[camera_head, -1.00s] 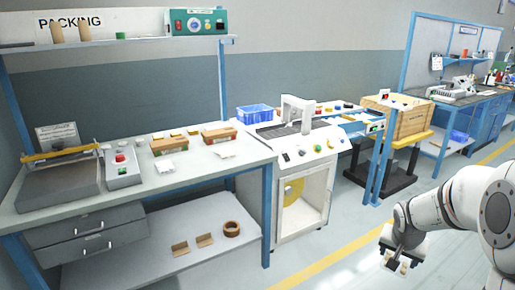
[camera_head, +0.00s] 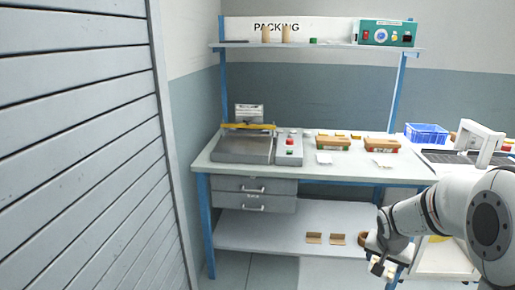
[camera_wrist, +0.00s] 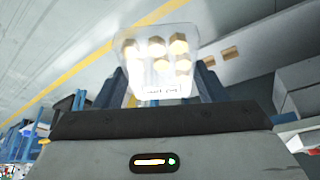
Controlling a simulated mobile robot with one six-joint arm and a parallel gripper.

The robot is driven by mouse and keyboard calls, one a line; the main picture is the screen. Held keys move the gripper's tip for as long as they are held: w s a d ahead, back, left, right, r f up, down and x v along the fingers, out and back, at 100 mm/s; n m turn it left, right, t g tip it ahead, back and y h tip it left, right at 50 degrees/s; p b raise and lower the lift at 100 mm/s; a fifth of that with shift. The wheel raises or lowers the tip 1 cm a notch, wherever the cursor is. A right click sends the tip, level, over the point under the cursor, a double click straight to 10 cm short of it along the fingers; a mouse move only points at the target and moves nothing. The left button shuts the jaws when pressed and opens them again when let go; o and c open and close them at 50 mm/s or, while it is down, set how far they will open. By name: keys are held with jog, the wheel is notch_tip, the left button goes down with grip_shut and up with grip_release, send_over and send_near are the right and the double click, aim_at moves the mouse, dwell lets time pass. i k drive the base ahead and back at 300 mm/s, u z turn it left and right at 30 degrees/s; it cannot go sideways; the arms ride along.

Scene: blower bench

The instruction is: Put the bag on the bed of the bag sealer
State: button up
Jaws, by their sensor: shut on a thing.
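My gripper (camera_head: 377,266) is at the lower right of the head view, in front of the packing bench. In the wrist view my gripper (camera_wrist: 160,86) is shut on a clear bag (camera_wrist: 158,58) with several tan, blocky pieces inside and a small printed label near the fingers. The bag sealer is on the left of the bench top in the head view. It has a flat grey bed (camera_head: 243,149), a yellow bar (camera_head: 247,126) along the back and a control box (camera_head: 289,150) with a red button on its right. The bed looks bare. My gripper is well apart from it, to the right and nearer.
The bench top (camera_head: 215,165) carries small cartons (camera_head: 333,143) and white packets (camera_head: 324,158) right of the sealer. A blue crate (camera_head: 427,134) and a white machine (camera_head: 478,140) stand further right. A grey slatted wall (camera_head: 80,150) fills the left. The lower shelf (camera_head: 262,235) holds brown pieces.

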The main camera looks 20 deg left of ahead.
aim_at(243, 146)
jog(key=z, duration=1.15)
jog(key=i, duration=0.05)
jog(key=u, duration=2.25)
